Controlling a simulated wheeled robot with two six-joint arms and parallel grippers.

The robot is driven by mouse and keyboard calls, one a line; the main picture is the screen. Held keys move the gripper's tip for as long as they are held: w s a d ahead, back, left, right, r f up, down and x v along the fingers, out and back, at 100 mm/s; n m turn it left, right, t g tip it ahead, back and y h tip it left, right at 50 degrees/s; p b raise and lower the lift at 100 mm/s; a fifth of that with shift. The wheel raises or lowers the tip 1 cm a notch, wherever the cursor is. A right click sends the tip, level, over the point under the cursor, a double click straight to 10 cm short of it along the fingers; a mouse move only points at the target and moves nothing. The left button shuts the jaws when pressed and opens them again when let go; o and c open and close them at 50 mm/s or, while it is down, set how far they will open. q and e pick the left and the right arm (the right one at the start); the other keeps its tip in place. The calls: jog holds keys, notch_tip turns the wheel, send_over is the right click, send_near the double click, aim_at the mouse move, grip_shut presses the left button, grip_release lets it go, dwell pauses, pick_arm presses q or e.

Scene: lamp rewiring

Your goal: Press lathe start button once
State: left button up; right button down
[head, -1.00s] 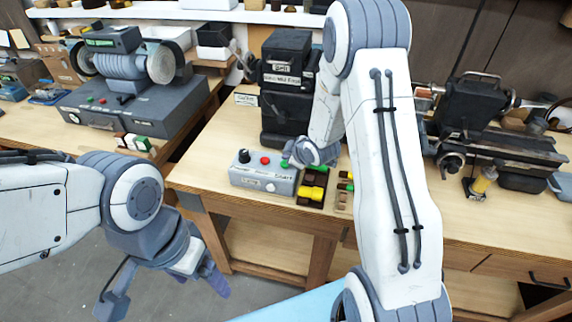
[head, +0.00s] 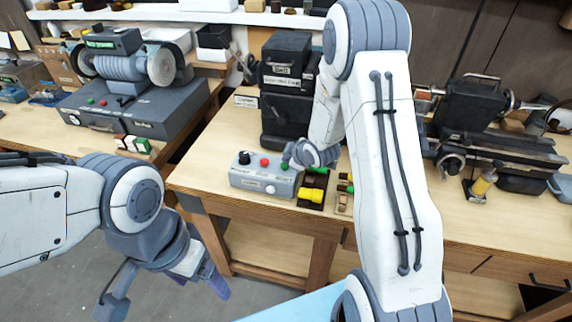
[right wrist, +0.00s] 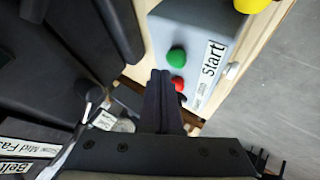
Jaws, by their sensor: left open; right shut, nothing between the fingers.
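The control box (head: 262,180) is grey and sits near the front edge of the bench in the head view. It has a black knob (head: 244,157), a red button (head: 264,162) and a green button (head: 284,165). In the right wrist view, the green button (right wrist: 176,57) is beside a "Start" label (right wrist: 211,62), with the red button (right wrist: 178,84) below it. My right gripper (right wrist: 162,74) is shut and empty, its tips close beside the green button; I cannot tell whether they touch. My left gripper (head: 168,296) is open and empty, low in front of the bench.
A tray of yellow and dark blocks (head: 311,190) stands just right of the box. A black machine (head: 287,90) stands behind it. A lathe (head: 500,145) is on the right of the bench. A bench grinder (head: 125,65) is at the left.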

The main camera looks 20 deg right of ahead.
dwell(0.8)
jog(key=shift+w+f+b, duration=0.1)
jog(key=shift+f+b, duration=0.3)
jog(key=shift+b, duration=0.1)
